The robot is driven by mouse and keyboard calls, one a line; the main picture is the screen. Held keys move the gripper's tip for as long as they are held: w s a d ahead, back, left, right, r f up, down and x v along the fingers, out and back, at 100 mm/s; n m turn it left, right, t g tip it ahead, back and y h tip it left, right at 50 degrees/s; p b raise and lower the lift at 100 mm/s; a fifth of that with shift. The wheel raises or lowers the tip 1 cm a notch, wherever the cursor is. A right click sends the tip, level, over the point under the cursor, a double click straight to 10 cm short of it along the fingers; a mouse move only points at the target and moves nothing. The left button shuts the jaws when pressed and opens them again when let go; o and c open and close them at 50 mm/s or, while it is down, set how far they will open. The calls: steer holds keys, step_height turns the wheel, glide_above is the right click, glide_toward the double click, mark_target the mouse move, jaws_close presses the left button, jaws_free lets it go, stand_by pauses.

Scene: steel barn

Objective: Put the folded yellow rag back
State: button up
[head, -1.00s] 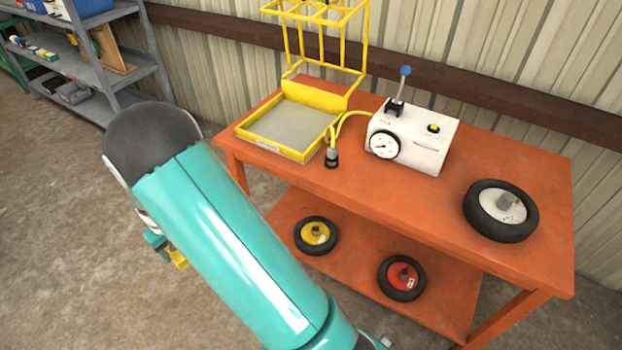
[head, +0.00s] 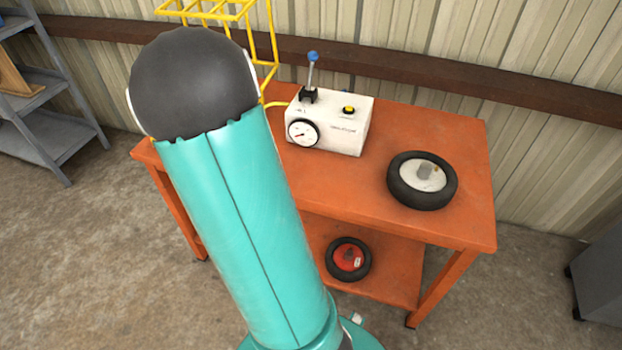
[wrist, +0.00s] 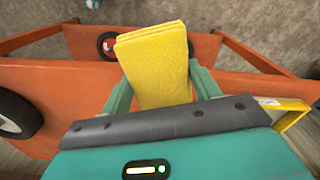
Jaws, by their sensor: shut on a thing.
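The folded yellow rag (wrist: 155,62) is in the wrist view, held between the two green fingers of my gripper (wrist: 155,85). My gripper is shut on it. Beyond the rag in that view is the orange bench (wrist: 75,80). In the head view my arm hides the gripper and the rag. The orange bench also shows in the head view (head: 440,222), with its left part behind my arm.
On the bench are a white box with a gauge and lever (head: 345,128) and a black-tyred wheel (head: 422,178). A red-hubbed wheel (head: 348,260) lies on the lower shelf. A yellow wire frame (head: 262,45) stands behind my arm. Grey shelves (head: 40,130) stand at left.

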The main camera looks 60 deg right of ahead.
steer(key=s+d+r+m, duration=0.3)
steer(key=s+d+m, duration=0.15)
steer(key=s, duration=0.35)
glide_above(316, 180)
steer(key=shift+n, duration=0.45)
steer(key=f, duration=0.8)
steer(key=shift+w+a+f, duration=0.1)
steer(key=shift+a+f, duration=0.1)
steer(key=shift+a, duration=0.15)
steer(key=f, duration=0.1)
steer(key=d+f, duration=0.1)
steer(key=f, duration=0.1)
steer(key=shift+s+f, duration=0.2)
steer(key=shift+f, duration=0.45)
steer(key=shift+f, duration=0.15)
steer(key=o, duration=0.9)
steer(key=shift+o, duration=0.2)
